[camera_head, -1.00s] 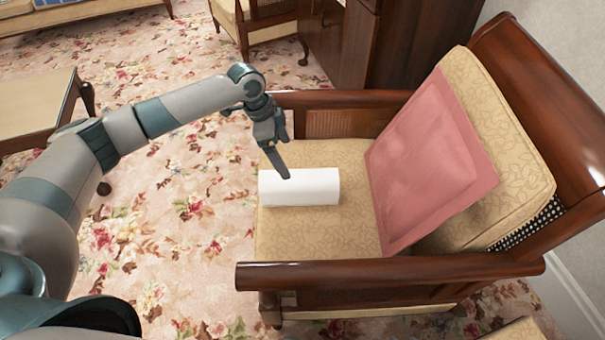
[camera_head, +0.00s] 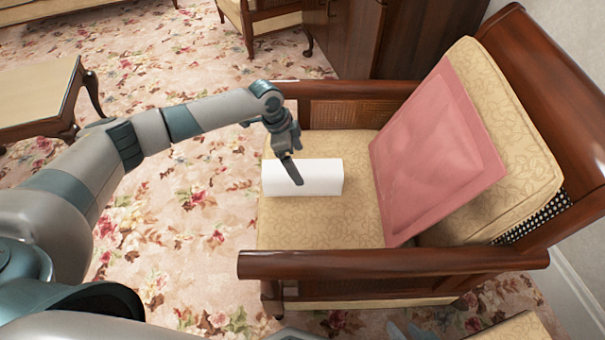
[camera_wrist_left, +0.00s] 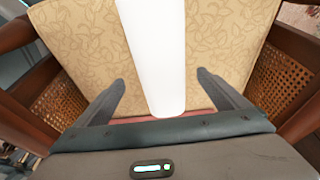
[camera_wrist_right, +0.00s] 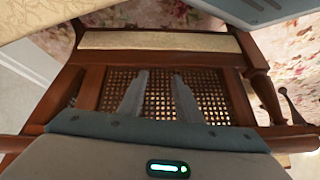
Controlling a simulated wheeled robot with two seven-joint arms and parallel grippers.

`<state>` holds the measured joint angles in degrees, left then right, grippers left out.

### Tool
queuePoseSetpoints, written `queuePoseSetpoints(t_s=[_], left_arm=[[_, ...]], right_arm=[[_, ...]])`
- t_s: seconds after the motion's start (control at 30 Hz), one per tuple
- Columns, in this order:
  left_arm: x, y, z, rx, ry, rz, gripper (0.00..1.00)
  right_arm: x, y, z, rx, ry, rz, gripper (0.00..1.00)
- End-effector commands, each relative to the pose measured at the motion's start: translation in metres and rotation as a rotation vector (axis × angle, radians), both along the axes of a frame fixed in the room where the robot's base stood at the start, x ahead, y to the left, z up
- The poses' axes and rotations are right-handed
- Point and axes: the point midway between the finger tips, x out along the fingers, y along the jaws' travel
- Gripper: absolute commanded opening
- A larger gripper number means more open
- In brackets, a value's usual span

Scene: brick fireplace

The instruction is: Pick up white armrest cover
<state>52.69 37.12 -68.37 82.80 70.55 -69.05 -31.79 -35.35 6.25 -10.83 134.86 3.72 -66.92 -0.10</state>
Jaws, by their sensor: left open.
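The white armrest cover (camera_head: 318,178) is a smooth white block-like piece lying on the patterned seat cushion (camera_head: 310,228) of a wooden armchair. My left gripper (camera_head: 292,172) is open, pointing down at the cover's left part; one finger overlaps it in the head view. In the left wrist view the cover (camera_wrist_left: 160,60) runs between the two spread fingers of the left gripper (camera_wrist_left: 161,80), with a gap on each side. I cannot tell whether the fingertips reach below its top. My right gripper (camera_wrist_right: 160,76) is open and empty, facing a woven cane panel.
A pink cushion (camera_head: 435,155) leans on the chair's backrest. Wooden armrests (camera_head: 390,263) bound the seat on both sides. A low table (camera_head: 35,95) stands at the left, and a dark cabinet (camera_head: 400,35) stands behind. The floral carpet (camera_head: 200,230) at the left is clear.

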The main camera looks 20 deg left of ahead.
Motion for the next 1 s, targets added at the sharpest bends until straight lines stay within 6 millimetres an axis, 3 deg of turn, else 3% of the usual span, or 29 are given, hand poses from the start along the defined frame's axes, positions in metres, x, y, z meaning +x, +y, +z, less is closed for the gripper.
queuePoseSetpoints(t_s=[0.2,0.73,1.0], left_arm=[[0.003,-0.009,-0.03,0.001,0.001,-0.001,0.94],[0.004,-0.011,-0.039,0.001,0.001,0.0,0.94],[0.01,-0.02,-0.066,0.001,0.001,0.0,0.94]], right_arm=[[0.003,0.007,0.001,0.022,-0.028,0.004,0.31],[0.0,0.009,0.001,0.026,-0.033,0.01,0.31],[0.005,0.012,0.001,0.04,-0.061,0.01,0.31]])
